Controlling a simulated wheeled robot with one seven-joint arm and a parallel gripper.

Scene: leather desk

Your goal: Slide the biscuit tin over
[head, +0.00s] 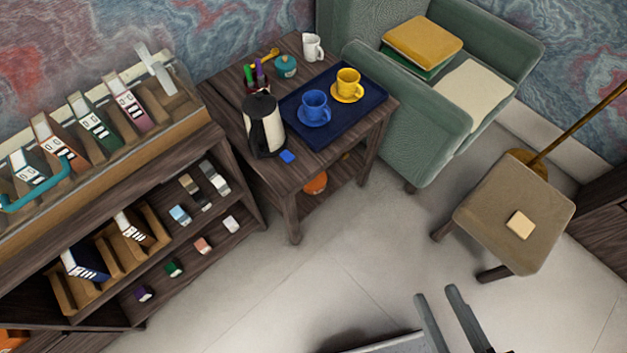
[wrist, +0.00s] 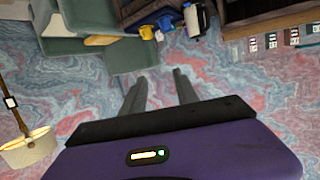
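No object is plainly marked as the biscuit tin. A small teal lidded pot (head: 285,67) stands at the back of the dark wooden side table (head: 230,118). A round orange object (head: 316,183) sits on that table's lower shelf, partly hidden; I cannot tell whether either is the tin. My gripper (head: 436,293) is at the bottom of the head view, over the floor, well apart from the table and the stool. Its two fingers are spread with nothing between them. In the wrist view the open fingers (wrist: 160,77) point toward the patterned wall.
A blue tray (head: 355,125) bears a blue cup (head: 314,106) and a yellow cup (head: 348,82). A kettle (head: 264,127) and a white mug (head: 312,47) stand beside it. A green armchair (head: 428,130), a stool (head: 500,220) and a shelf unit (head: 235,195) surround clear floor.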

